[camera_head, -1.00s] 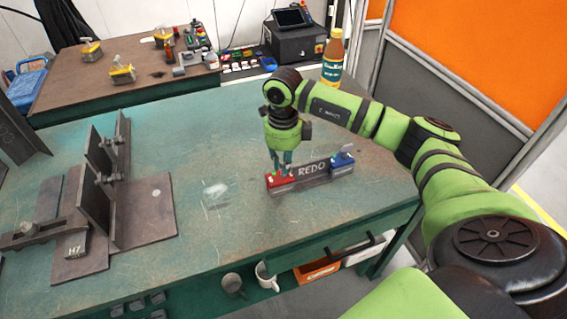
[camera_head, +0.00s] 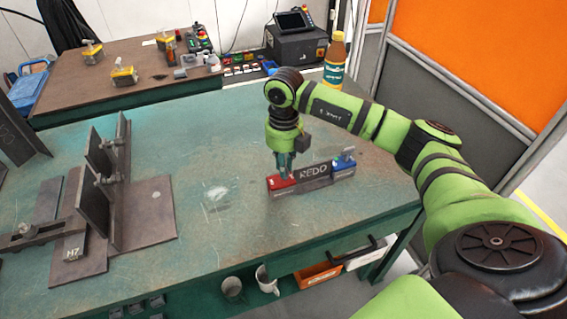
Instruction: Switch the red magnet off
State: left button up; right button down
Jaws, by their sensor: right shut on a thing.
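The red magnet (camera_head: 283,185) sits at the left end of a dark steel bar marked REDO (camera_head: 314,174) on the green table. A blue magnet (camera_head: 344,166) sits at the bar's right end. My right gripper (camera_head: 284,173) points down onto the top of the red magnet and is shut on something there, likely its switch. The fingers hide that part, so the switch's position cannot be seen. My left gripper is not in view.
A welded steel fixture with upright plates (camera_head: 101,182) stands on the table's left side. A yellow-capped bottle (camera_head: 335,62) stands at the back right. The tabletop (camera_head: 205,150) between fixture and bar is mostly clear.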

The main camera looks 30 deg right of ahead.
jog(key=shift+w+r, duration=0.1)
jog(key=shift+r, duration=0.05)
dwell(0.3)
jog(key=c, duration=1.2)
grip_release()
notch_tip(320, 180, up, 12)
jog(key=shift+s+d, duration=0.1)
jog(key=shift+s, duration=0.1)
